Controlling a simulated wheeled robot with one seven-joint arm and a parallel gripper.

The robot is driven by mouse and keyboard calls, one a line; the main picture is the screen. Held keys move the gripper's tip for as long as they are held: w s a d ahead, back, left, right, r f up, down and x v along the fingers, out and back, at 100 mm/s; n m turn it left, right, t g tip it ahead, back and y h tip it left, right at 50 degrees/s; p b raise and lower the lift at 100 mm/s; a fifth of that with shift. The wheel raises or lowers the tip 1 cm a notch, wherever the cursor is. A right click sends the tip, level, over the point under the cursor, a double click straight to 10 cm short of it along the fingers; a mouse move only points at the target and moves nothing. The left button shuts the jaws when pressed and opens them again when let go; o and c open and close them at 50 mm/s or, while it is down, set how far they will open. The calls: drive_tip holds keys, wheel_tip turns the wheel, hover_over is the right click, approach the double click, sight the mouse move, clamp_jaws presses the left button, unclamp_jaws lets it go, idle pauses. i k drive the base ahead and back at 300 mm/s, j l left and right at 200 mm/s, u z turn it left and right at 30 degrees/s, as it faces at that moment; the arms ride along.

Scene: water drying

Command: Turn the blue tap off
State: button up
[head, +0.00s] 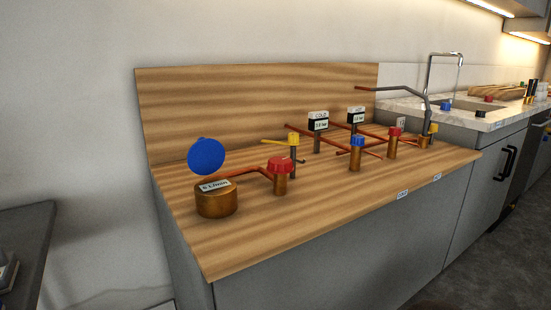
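A small tap with a blue cap (357,141) on a short copper-coloured body stands on the wooden worktop (240,245), right of the middle. Copper pipes run beside it. A larger blue disc (206,157) shows at the left end, above or behind a copper drum with a label (216,200). How the disc is mounted is not clear. The position of the blue tap, on or off, cannot be read from this view. My gripper is not in view.
Taps with red caps (281,165) (395,132) and yellow caps (293,139) stand nearby, with two labelled gauges (318,121) (355,116) behind. A wooden backboard (255,105) closes the rear. A marble counter (480,118) continues right. A dark table (24,240) is at left.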

sight(445, 106)
drive_tip(key=z, duration=0.95)
drive_tip(key=i+l+u, duration=0.15)
drive_tip(key=u, duration=0.25)
drive_tip(key=i+l+u, duration=0.1)
drive_tip(key=u, duration=0.3)
drive_tip(key=l+u, duration=0.4)
drive_tip(key=i, duration=0.05)
